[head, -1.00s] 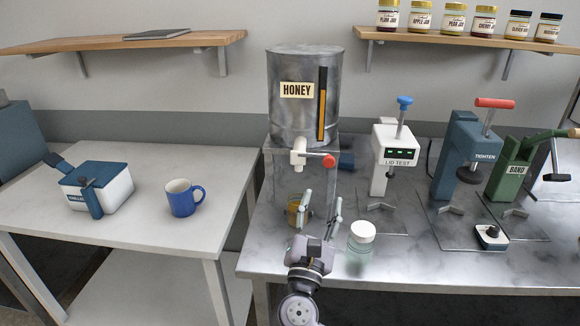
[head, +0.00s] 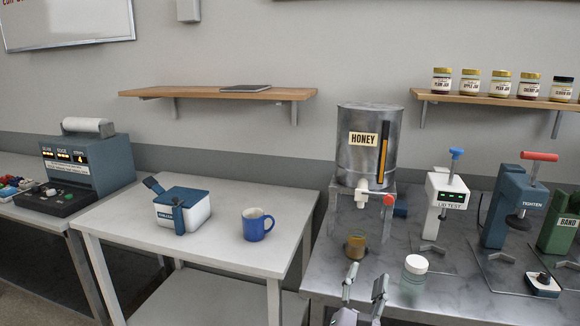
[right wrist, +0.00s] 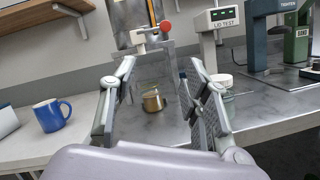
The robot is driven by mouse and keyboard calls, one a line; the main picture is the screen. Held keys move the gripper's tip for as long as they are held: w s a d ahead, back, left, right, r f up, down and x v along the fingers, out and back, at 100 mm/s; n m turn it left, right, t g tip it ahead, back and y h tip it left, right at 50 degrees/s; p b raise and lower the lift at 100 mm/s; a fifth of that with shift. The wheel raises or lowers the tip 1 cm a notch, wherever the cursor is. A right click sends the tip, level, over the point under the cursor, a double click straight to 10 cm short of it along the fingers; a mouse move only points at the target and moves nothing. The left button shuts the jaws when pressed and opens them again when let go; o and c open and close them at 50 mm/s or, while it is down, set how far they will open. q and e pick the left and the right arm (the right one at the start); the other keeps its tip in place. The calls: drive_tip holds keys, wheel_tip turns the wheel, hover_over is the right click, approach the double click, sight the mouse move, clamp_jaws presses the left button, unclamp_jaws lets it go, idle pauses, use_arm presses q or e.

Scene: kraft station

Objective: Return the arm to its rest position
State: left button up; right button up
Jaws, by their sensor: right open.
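My right gripper (head: 364,284) is open and empty at the front edge of the metal bench, low in the head view. In the right wrist view its two fingers (right wrist: 160,100) stand wide apart. Between them, farther off, a jar of amber honey (right wrist: 154,101) stands under the tap of the honey tank; it also shows in the head view (head: 356,244). Nothing touches the fingers. My left gripper is in neither view.
The honey tank (head: 367,150) stands on the metal bench (head: 450,303). A white-lidded jar (head: 414,270) stands right of my gripper. The lid tester (head: 446,200) and tightener (head: 510,215) stand farther right. A blue mug (head: 256,226) and the chiller box (head: 183,212) sit on the left table.

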wheel_tip(320, 180, down, 24)
drive_tip(key=r+m+g+y, duration=0.1)
drive_tip(key=m+g+y, duration=0.1)
drive_tip(key=g+y, duration=0.25)
drive_tip(key=s+d+f+m+g+y, duration=0.15)
drive_tip(key=s+f, duration=0.25)
drive_tip(key=f, duration=0.4)
drive_tip(key=s+f+m+g, duration=0.2)
drive_tip(key=s+f, duration=0.2)
drive_tip(key=f, duration=0.3)
drive_tip(key=s+d+f+m+g, duration=0.15)
drive_tip(key=s+f, duration=0.25)
drive_tip(key=f, duration=0.4)
drive_tip(key=s+d+f+m+g+y, duration=0.15)
drive_tip(key=s+f+m+g, duration=0.45)
drive_tip(key=s+f, duration=0.75)
drive_tip(key=s+d+f+m+g, duration=0.1)
drive_tip(key=s+f+m, duration=0.1)
drive_tip(key=s, duration=0.6)
drive_tip(key=s+d+f+m+g, duration=0.1)
drive_tip(key=s+f+m, duration=0.1)
drive_tip(key=s+m, duration=0.3)
drive_tip(key=s+d+f+m+g, duration=0.1)
drive_tip(key=s+f+m, duration=0.2)
drive_tip(key=s, duration=0.9)
drive_tip(key=shift+s+d+m+y, duration=0.25)
drive_tip(key=shift+s+m+y, duration=0.1)
drive_tip(key=shift+m+y, duration=0.15)
